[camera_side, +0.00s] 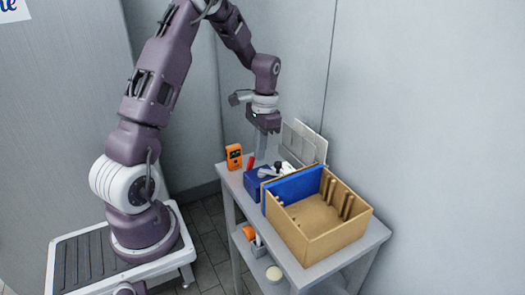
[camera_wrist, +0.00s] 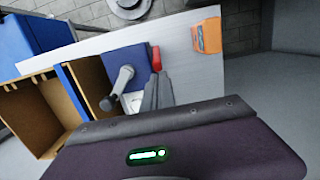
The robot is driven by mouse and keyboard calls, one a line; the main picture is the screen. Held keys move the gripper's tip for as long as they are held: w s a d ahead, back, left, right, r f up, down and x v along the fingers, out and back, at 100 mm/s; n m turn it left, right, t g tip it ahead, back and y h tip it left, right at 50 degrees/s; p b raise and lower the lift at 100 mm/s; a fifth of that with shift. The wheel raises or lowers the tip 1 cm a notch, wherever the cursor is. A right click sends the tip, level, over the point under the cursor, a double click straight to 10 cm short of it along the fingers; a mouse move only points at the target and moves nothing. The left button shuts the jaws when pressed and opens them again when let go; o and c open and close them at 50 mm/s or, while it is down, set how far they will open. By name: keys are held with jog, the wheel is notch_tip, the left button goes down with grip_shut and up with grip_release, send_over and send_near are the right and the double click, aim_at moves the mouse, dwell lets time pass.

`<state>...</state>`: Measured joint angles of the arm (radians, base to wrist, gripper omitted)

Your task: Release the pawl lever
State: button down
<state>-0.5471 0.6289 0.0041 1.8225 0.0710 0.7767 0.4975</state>
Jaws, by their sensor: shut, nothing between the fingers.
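A blue block (camera_side: 255,186) stands on the grey table, and it shows in the wrist view (camera_wrist: 112,62). A grey lever (camera_wrist: 117,88) with rounded ends lies across it; the side view shows it small (camera_side: 268,172). A red lever-like piece (camera_wrist: 156,58) stands at the block's edge, also in the side view (camera_side: 251,163). I cannot tell which one is the pawl lever. My gripper (camera_wrist: 156,88) is shut and empty, pointing down. In the side view my gripper (camera_side: 261,150) is above the table behind the block. The fingertips look close to the red piece; contact is unclear.
An orange device (camera_side: 234,156) stands at the table's left corner. An open brown box (camera_side: 342,232) with a blue panel (camera_side: 296,186) fills the right side. A grey plate (camera_side: 303,143) stands at the back, near the wall. Bare tabletop lies around the orange device.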

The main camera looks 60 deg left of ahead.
jog(key=shift+s+r, duration=0.3)
jog(key=shift+s, duration=0.6)
jog(key=shift+s+r, duration=0.25)
jog(key=shift+s, duration=0.6)
jog(key=shift+r, duration=0.8)
jog(key=shift+w, duration=0.1)
jog(key=w+r, duration=0.2)
jog(key=w, duration=0.2)
notch_tip(320, 180, up, 7)
send_over(249, 162)
jog(key=s, duration=0.3)
jog(key=shift+s+f, duration=0.1)
jog(key=shift+s, duration=0.1)
